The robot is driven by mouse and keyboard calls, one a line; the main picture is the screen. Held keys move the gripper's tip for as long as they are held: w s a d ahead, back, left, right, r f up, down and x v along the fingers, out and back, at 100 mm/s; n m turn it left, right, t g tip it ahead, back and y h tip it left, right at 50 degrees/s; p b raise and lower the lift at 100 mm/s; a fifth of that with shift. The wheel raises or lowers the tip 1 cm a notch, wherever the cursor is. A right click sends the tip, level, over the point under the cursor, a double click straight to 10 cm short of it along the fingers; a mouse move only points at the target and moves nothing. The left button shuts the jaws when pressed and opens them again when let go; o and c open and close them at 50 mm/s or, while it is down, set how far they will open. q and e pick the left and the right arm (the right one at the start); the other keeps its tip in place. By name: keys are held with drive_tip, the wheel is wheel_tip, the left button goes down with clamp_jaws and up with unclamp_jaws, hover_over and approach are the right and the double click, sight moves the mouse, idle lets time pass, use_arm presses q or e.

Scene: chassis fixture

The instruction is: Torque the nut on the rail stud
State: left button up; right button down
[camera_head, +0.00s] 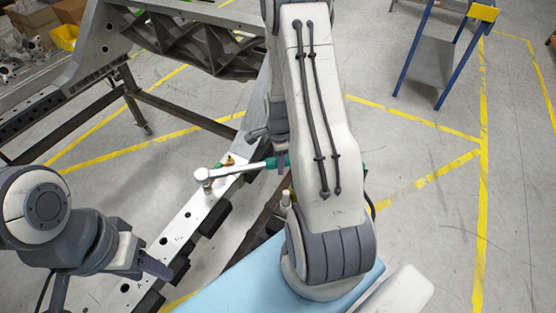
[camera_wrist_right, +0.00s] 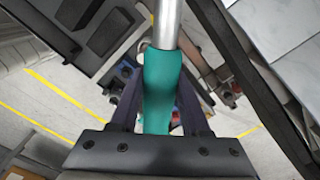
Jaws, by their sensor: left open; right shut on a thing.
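A torque wrench (camera_head: 235,169) with a silver shaft and a green handle lies across the light metal rail (camera_head: 185,217) in the head view. Its round head sits over a stud position on the rail, where a small green and reddish part (camera_head: 208,187) shows just below it. The nut and stud under the head are mostly hidden. My right gripper (camera_head: 277,161) is shut on the green handle, which also shows between its fingers in the right wrist view (camera_wrist_right: 162,85). My left gripper (camera_head: 158,268) is open and empty beside the near part of the rail.
A small brass-coloured fitting (camera_head: 229,160) stands on the rail beyond the wrench head. Black blocks (camera_head: 215,218) line the rail's side. A dark chassis frame (camera_head: 195,45) stands at the back. A light blue surface (camera_head: 235,290) lies in front. A blue-legged stand (camera_head: 435,60) is at the back right.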

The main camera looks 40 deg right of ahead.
drive_tip(key=shift+s+a, duration=0.2)
drive_tip(key=shift+s, duration=0.15)
drive_tip(key=shift+s+a+m, duration=0.1)
drive_tip(key=shift+s+m, duration=0.05)
drive_tip(key=shift+m, duration=0.15)
drive_tip(key=shift+s+a, duration=0.25)
drive_tip(key=shift+s, duration=0.2)
drive_tip(key=shift+s+a+m, duration=0.1)
drive_tip(key=shift+s+m, duration=0.05)
drive_tip(key=shift+m, duration=0.15)
idle(0.4)
drive_tip(key=shift+r+p, duration=1.2)
wheel_tip(320, 180, up, 5)
drive_tip(key=p, duration=0.4)
drive_tip(key=shift+f, duration=0.15)
idle(0.5)
